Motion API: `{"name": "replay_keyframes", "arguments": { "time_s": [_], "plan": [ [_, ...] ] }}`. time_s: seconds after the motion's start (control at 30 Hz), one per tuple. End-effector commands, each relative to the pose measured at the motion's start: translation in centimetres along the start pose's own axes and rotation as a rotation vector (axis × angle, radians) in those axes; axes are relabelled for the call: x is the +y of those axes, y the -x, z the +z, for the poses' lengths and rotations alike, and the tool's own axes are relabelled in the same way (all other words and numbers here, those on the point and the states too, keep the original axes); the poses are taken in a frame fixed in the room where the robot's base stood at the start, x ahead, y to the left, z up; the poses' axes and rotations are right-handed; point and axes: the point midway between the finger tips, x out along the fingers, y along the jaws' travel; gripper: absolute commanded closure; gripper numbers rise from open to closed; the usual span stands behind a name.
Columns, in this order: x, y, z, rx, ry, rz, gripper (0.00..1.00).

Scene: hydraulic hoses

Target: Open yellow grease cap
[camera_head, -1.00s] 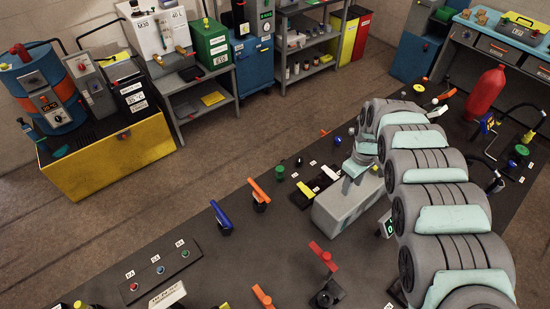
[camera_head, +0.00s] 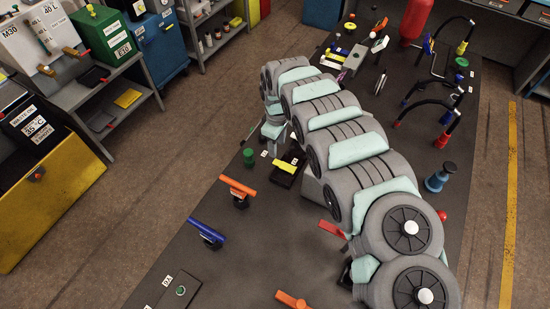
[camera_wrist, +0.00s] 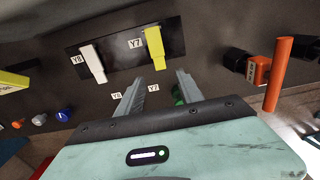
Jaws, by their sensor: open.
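I cannot surely pick out a yellow grease cap in either current view. In the wrist view, my gripper (camera_wrist: 158,82) is open and empty, with its two fingers apart over the dark bench. A green cap (camera_wrist: 179,94) is partly hidden by the right finger. Small blue (camera_wrist: 64,114) and orange (camera_wrist: 101,124) caps stand to the left. In the head view, my arm hides most of the gripper; the yellow lever (camera_head: 285,167) and green cap (camera_head: 249,157) show beside it.
An orange valve handle (camera_wrist: 278,75) stands right of the gripper in the wrist view. In the head view, a blue handle (camera_head: 207,231) and a red handle (camera_head: 332,229) rise from the bench. Black hoses (camera_head: 432,110) arch at the right.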

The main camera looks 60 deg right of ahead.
Motion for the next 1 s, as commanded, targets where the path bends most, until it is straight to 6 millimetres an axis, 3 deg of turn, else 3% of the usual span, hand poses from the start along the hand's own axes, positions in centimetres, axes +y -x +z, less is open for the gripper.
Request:
{"name": "replay_keyframes", "arguments": {
  "time_s": [0.5, 1.0],
  "plan": [
    [0.0, -6.9, -0.2, 0.005, 0.0, 0.0, 0.56],
    [0.1, -8.1, 0.0, 0.0, 0.0, 0.001, 0.56]
  ]
}}
